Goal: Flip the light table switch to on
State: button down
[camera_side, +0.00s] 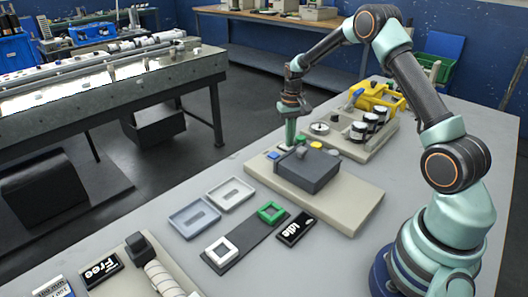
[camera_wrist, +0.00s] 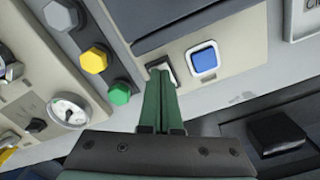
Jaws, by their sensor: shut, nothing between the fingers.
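My gripper (camera_side: 290,143) is shut and empty, pointing down at the far-left edge of a beige base panel (camera_side: 345,215) that carries a dark grey box (camera_side: 306,168). No label marks either as the light table switch.
Grey, yellow (camera_wrist: 94,60) and green (camera_wrist: 120,94) knobs stand close left of my fingers, with a gauge (camera_wrist: 69,111) beyond. A panel with black-and-white knobs and a yellow device (camera_side: 379,97) lies behind. Trays (camera_side: 194,217) and an "Idle" sign (camera_side: 296,229) lie in front.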

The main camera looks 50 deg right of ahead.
jog(key=shift+f, duration=0.45)
jog(key=shift+r, duration=3.6)
jog(key=s+a+r+n+t, duration=0.4)
jog(key=s+a+r, duration=0.7)
jog(key=a+r, duration=0.35)
jog(key=s+a+n+t, duration=0.1)
jog(key=s+a+n, duration=0.1)
jog(key=s, duration=0.5)
jog(key=shift+s+a+f+t, duration=0.25)
jog(key=shift+a+t, duration=0.05)
jog(key=shift+a, duration=0.45)
